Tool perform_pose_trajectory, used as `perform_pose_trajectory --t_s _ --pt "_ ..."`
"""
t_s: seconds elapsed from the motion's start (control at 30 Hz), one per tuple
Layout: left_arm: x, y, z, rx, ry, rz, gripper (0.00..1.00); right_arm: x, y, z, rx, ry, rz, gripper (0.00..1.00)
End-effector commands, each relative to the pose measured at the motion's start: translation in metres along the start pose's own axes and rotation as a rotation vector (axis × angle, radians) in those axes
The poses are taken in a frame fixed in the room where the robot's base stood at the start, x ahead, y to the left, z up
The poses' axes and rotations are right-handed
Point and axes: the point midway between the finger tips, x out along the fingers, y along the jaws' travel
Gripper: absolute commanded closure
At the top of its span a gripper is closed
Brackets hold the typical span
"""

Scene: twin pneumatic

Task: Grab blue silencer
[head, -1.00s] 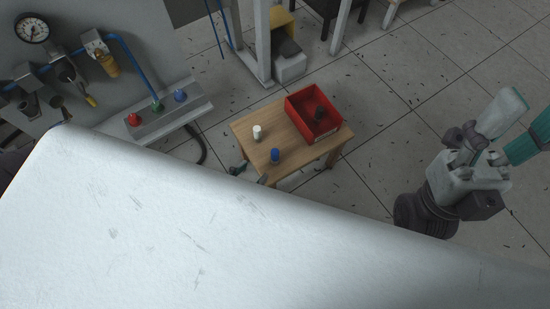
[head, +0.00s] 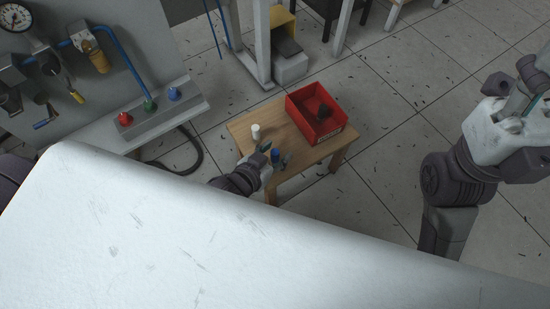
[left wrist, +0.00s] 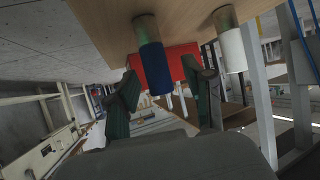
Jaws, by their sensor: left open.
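The blue silencer (head: 275,154) stands upright on the small wooden table (head: 249,121). In the left wrist view the blue silencer (left wrist: 157,68) shows a brass-coloured end against the tabletop. My left gripper (head: 275,156) is at the table's near edge, open, with a finger to either side of the silencer. In the left wrist view my left gripper's fingers (left wrist: 165,98) are apart, with the silencer lined up between them and nothing gripped. My right gripper (head: 519,106) is partly cut off at the right edge; its fingertips do not show.
A white silencer (head: 256,132) stands on the table close to my left gripper; it also shows in the left wrist view (left wrist: 232,52). A red bin (head: 301,119) with a dark item sits behind. A panel with red, green and blue knobs (head: 150,117) stands left.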

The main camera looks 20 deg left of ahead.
Motion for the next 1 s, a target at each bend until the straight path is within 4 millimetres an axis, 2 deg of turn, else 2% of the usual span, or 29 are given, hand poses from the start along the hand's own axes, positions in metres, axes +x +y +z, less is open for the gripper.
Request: perform_pose_trajectory --t_s 0.13,0.17,0.4,0.47,0.77,0.93,1.0 --pt "-0.001 0.000 0.000 -0.001 -0.001 0.000 0.48 0.001 0.000 0.000 0.000 -0.001 0.000 0.49" --pt "-0.001 0.000 -0.001 -0.001 -0.001 0.000 0.51 0.001 0.000 0.000 0.000 -0.001 0.000 0.49" --pt "-0.001 0.000 0.000 0.000 0.000 0.000 0.91 0.001 0.000 0.000 0.000 -0.001 0.000 0.49" --pt "-0.001 0.000 0.000 0.000 -0.001 0.000 1.00 0.001 0.000 0.000 0.000 -0.001 0.000 0.49" --pt "-0.001 0.000 -0.001 0.000 0.000 -0.001 1.00 0.001 0.000 0.000 0.001 -0.001 0.000 0.49" --pt "-0.006 0.000 -0.011 -0.001 0.000 -0.001 1.00 0.007 0.001 -0.001 0.001 -0.001 0.003 0.49" --pt "-0.010 0.000 -0.018 -0.001 0.000 -0.001 1.00 -0.003 0.001 0.001 0.005 -0.042 0.016 0.49"
